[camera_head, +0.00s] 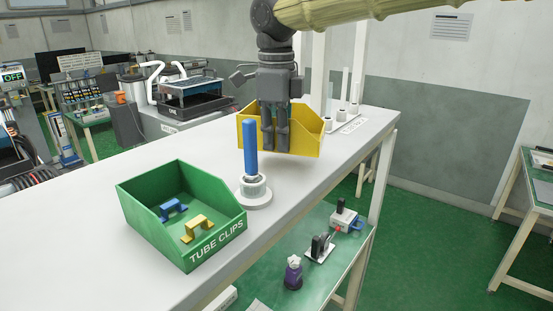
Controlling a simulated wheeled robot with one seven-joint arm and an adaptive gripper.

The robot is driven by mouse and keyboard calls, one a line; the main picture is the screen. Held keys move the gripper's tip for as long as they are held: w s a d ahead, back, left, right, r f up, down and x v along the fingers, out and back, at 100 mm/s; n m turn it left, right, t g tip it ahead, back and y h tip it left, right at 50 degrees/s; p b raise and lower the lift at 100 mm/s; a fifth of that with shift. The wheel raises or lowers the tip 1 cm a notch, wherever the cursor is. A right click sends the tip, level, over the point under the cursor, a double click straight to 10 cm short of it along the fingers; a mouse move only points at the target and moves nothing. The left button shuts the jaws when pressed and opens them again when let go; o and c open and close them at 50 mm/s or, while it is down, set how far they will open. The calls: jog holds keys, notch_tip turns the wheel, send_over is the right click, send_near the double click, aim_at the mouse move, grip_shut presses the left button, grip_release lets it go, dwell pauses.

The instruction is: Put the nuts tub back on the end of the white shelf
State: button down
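A yellow open tub (308,145), with no label or contents that I can make out, is on or just above the far part of the white shelf (320,178). I take it as the nuts tub. My gripper (275,148) points straight down at this tub, and its two dark fingers overlap the tub's near side. The fingers are close together. I cannot tell whether they pinch a wall or only stand against it. The fingers hide the middle of the tub. A faint shadow lies below the tub.
A blue post (250,150) on a round white base (253,198) stands just left of the tub. A green tube clips tub (168,225) holds a blue clip and a yellow clip. Small white posts (354,109) stand behind. A lower green shelf (325,270) holds small devices.

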aim_at(276, 151)
jog(key=shift+f+p, duration=0.55)
jog(key=shift+f, duration=2.15)
jog(key=c, duration=1.6)
grip_release()
jog(key=shift+f, duration=0.1)
jog(key=shift+c, duration=0.2)
notch_tip(276, 151, up, 12)
jog(key=b, duration=0.3)
jog(key=shift+s, duration=0.15)
